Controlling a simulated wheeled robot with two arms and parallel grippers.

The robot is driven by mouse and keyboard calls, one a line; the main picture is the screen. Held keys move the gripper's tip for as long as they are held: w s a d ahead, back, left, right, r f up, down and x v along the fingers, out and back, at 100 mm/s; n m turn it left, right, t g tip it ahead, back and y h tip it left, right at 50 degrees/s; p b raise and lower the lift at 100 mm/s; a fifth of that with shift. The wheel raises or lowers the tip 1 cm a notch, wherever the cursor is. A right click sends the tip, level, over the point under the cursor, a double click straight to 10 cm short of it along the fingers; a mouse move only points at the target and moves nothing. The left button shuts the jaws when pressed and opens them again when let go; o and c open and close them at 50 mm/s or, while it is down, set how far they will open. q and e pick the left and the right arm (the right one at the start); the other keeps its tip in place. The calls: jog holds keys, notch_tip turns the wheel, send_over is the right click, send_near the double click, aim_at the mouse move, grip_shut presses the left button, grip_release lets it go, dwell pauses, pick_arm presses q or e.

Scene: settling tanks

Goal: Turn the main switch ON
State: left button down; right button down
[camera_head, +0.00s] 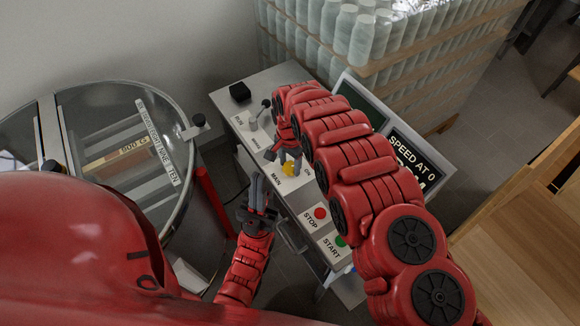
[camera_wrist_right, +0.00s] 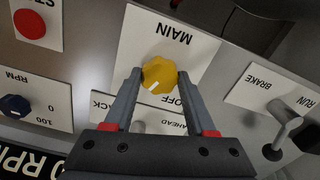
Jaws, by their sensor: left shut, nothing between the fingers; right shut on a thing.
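The main switch is a yellow knob (camera_wrist_right: 158,75) on a white plate marked MAIN (camera_wrist_right: 172,36) in the right wrist view. Its white mark points down and slightly left in that view. My right gripper (camera_wrist_right: 160,78) is shut on the knob, one finger on each side. My left gripper (camera_head: 258,188) is shut and empty, in front of the panel's near edge.
The panel also has a RUN/BRAKE lever (camera_wrist_right: 289,123), a red STOP button (camera_head: 320,213), a green START button (camera_head: 340,241) and an RPM knob (camera_wrist_right: 15,106). A screen reads SPEED AT 0 (camera_head: 411,160). A round glass-topped tank (camera_head: 125,150) stands left; wrapped pallet goods (camera_head: 370,40) stand behind.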

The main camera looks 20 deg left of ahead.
jog(key=shift+f+m+b, duration=0.15)
jog(key=shift+m+b, duration=0.6)
jog(key=shift+m, duration=0.25)
jog(key=shift+c, duration=1.1)
grip_release()
